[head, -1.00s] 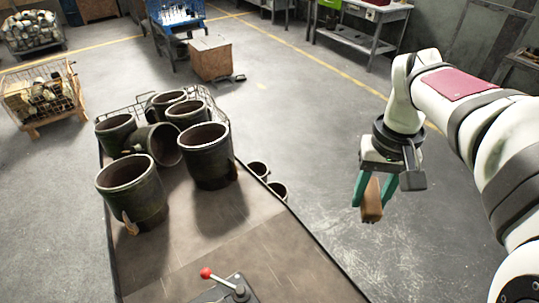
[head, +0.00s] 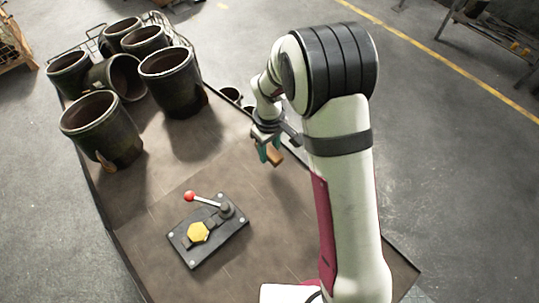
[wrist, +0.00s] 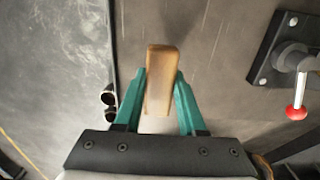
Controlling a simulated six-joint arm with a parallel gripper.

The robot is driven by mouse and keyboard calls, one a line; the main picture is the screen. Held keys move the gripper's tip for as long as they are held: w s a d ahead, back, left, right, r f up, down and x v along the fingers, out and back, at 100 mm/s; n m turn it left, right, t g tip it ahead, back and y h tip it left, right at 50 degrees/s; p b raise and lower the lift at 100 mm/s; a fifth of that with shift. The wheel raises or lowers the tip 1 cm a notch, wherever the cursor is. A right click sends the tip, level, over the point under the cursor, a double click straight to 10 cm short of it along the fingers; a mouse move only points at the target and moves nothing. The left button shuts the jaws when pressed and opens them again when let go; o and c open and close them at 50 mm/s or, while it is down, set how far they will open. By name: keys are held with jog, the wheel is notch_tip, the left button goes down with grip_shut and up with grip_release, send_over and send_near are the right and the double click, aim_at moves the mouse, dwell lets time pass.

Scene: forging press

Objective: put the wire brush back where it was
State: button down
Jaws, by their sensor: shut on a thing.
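The wire brush (head: 275,158) shows as a tan wooden block, and its bristles are not visible. My gripper (head: 268,153) is shut on it, with a teal finger on each side. It hangs over the right part of the brown table (head: 165,208), inboard of the right edge; the height above the top is hard to judge. In the wrist view, the brush (wrist: 162,80) lies between the two fingers (wrist: 160,88), with table top behind it and the table edge to the left.
The middle of the table is clear.

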aim_at(269, 158)
jog(key=shift+f, duration=1.75)
jog(key=shift+f, duration=0.15)
jog(key=shift+c, duration=2.4)
grip_release()
notch_tip(269, 158, up, 12)
jog(key=shift+r, duration=0.2)
jog(key=s+d+r+m, duration=0.5)
jog(key=s+d+r, duration=0.1)
jog(key=s+r, duration=0.15)
jog(key=s+d+r+m+y, duration=0.1)
jog(key=s+m, duration=0.3)
jog(key=s, duration=0.5)
jog(key=s+d+m, duration=0.2)
jog(key=s+m, duration=0.3)
jog(key=s, duration=0.4)
jog(key=shift+r+m+y, duration=0.3)
jog(key=shift+r+y, duration=0.1)
